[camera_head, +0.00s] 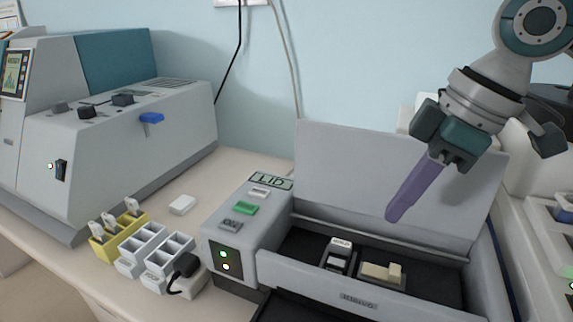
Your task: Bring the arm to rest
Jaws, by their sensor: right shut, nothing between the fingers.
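My right arm comes in from the upper right. Its gripper (394,214) points down and to the left, with its purple fingers together and nothing between them. In the picture the fingertips lie in front of the raised lid (345,170) of the grey staining device, above its open bay; I cannot tell how far they are from the lid. My left gripper is not in view.
In the bay are a dark-and-white holder (337,256) and a cream block (381,273). The control panel (246,211) has several buttons. To its left stand a yellow slide rack (116,242), white racks (143,249) and a large grey machine (130,143).

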